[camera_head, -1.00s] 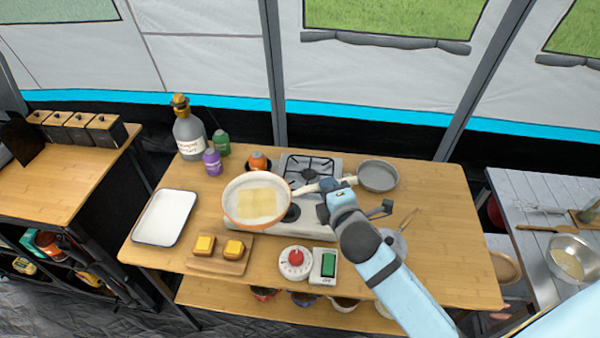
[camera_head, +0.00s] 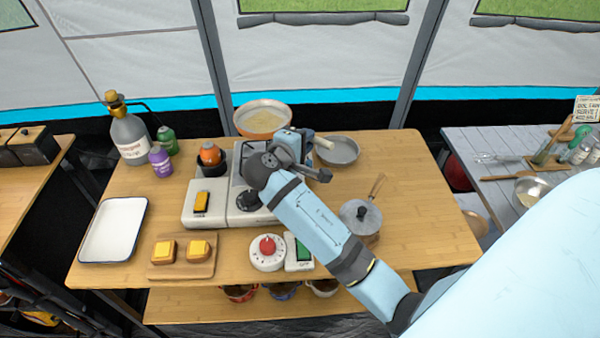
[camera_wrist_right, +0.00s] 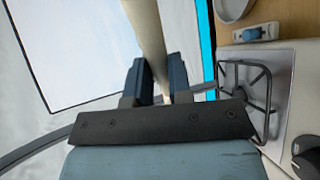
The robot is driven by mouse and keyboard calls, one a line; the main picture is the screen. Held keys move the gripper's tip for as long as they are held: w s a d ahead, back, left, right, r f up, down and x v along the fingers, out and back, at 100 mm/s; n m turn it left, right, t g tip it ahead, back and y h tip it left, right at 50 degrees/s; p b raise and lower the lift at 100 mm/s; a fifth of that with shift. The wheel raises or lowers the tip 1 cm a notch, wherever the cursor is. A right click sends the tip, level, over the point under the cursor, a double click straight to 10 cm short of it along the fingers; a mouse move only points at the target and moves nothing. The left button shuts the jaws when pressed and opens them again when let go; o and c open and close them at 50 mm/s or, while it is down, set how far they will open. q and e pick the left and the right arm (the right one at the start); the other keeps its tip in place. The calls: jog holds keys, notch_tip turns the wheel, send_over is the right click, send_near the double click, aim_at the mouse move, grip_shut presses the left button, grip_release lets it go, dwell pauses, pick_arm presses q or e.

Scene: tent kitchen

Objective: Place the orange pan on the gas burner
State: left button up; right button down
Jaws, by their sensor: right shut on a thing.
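The orange pan (camera_head: 263,122) has a pale inside with pale yellow food in it. It is held up near the table's back edge, behind the gas burner's grate. My right gripper (camera_head: 297,140) is shut on the pan's cream handle, which shows between the two fingers in the right wrist view (camera_wrist_right: 150,35). The white gas burner (camera_head: 222,212) stands on the table, with a black grate (camera_head: 240,165) at its back, partly hidden by my right arm. The grate also shows in the right wrist view (camera_wrist_right: 243,85). My left gripper is not in view.
An orange-topped item (camera_head: 210,155) and bottles (camera_head: 129,135) are to the left. A red-knobbed timer (camera_head: 267,252) and bread board (camera_head: 180,268) lie in front. The table's right side is clear.

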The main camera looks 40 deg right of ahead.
jog(key=shift+f, duration=5.95)
jog(key=shift+f, duration=0.15)
jog(key=c, duration=1)
grip_release()
jog(key=shift+c, duration=0.2)
